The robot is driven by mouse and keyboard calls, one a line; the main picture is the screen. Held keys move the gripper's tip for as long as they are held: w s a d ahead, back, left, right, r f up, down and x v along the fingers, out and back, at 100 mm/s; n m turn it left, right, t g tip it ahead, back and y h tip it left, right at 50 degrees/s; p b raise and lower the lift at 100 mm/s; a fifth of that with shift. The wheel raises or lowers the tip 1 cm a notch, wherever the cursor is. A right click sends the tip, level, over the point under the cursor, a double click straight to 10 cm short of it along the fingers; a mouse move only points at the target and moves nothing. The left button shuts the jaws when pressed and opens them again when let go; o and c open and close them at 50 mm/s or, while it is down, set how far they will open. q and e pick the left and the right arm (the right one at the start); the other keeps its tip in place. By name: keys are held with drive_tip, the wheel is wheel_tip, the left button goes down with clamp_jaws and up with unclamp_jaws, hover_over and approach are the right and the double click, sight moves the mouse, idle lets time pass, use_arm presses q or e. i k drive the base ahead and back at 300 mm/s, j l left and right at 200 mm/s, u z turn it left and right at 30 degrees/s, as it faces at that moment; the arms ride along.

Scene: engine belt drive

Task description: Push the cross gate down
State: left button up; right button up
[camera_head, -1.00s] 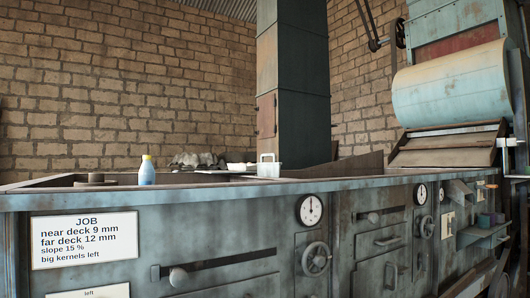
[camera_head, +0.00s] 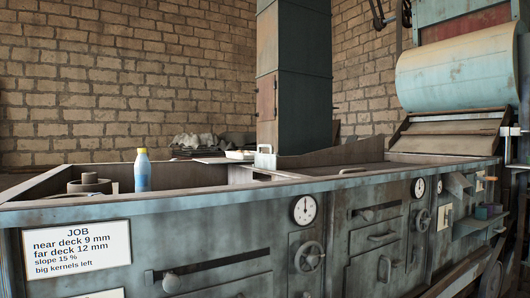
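Neither of my grippers is in view. I cannot tell for sure which part is the cross gate. The machine's front panel (camera_head: 240,235) has a long slot with a rounded knob (camera_head: 172,282) near its left end. A second, shorter slot with a small knob (camera_head: 366,214) is right of the middle, above a bar handle (camera_head: 383,236). Between the slots a round dial (camera_head: 304,210) sits above a handwheel (camera_head: 309,257). The inside of the machine's open top is mostly hidden by its front rim.
A blue bottle with a yellow cap (camera_head: 142,172) and a round brown part (camera_head: 90,184) stand at the top left. A white job card (camera_head: 77,250) is on the front. A tall metal column (camera_head: 293,85) rises behind. A pale blue drum (camera_head: 455,72) is at right.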

sight(263, 161)
drive_tip(key=i+l+u, duration=0.15)
drive_tip(key=i+l, duration=0.25)
drive_tip(key=i+l+u, duration=0.15)
drive_tip(key=i+l, duration=0.2)
drive_tip(key=l, duration=0.15)
drive_tip(key=i+l+u, duration=0.2)
drive_tip(key=l, duration=0.3)
drive_tip(key=i, duration=0.1)
